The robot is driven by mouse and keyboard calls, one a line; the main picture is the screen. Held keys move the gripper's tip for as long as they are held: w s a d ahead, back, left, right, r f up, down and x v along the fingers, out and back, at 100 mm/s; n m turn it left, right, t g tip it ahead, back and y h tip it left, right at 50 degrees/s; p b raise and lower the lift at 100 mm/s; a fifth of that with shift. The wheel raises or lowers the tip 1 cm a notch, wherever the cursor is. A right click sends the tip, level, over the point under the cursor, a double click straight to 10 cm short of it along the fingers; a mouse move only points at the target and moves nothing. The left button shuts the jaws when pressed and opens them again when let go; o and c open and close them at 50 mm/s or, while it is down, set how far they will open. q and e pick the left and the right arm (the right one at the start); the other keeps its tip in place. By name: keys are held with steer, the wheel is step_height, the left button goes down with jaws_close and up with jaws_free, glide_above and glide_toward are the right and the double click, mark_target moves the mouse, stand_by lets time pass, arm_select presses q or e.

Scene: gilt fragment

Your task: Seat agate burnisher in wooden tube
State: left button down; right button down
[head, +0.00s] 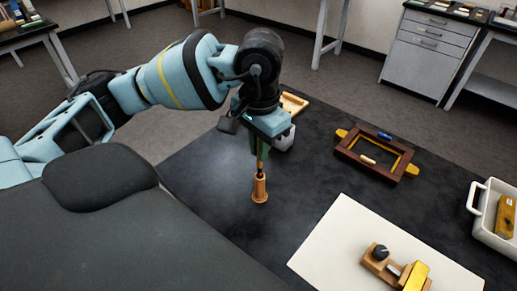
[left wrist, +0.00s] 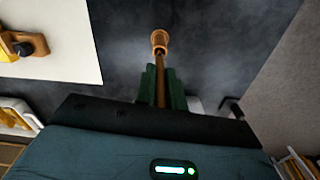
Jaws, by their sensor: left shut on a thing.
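The wooden tube (head: 260,190) stands upright on the dark tabletop, its wider foot down. My left gripper (head: 262,153) points down above it, shut on the agate burnisher (head: 261,167), a thin brown rod. The rod's lower end is at the tube's mouth; I cannot tell how far inside it is. In the left wrist view the green fingers (left wrist: 162,85) hold the burnisher (left wrist: 161,72) between them, and the rod runs up to the wooden tube (left wrist: 159,39). My right gripper is in neither view.
A white sheet (head: 335,238) holds a wooden tool with a black knob (head: 378,255). A wooden frame (head: 350,148) lies at the back, a white tray (head: 484,222) at the right. A small wooden tray (head: 294,103) is behind my gripper. The tabletop around the tube is clear.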

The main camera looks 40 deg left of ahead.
mark_target(259, 164)
arm_select(q)
steer(key=shift+f, duration=0.65)
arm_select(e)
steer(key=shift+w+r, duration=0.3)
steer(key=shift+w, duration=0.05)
arm_select(q)
steer(key=shift+f, duration=0.1)
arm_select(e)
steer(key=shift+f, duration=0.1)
arm_select(q)
steer(key=shift+f, duration=0.35)
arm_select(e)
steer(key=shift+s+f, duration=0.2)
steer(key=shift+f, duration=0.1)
arm_select(q)
steer(key=shift+f+b, duration=0.2)
steer(key=shift+b, duration=0.2)
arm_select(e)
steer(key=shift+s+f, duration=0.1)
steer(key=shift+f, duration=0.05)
arm_select(q)
steer(key=c, duration=1.5)
jaws_free()
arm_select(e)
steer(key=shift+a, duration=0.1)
arm_select(q)
steer(key=shift+r, duration=0.1)
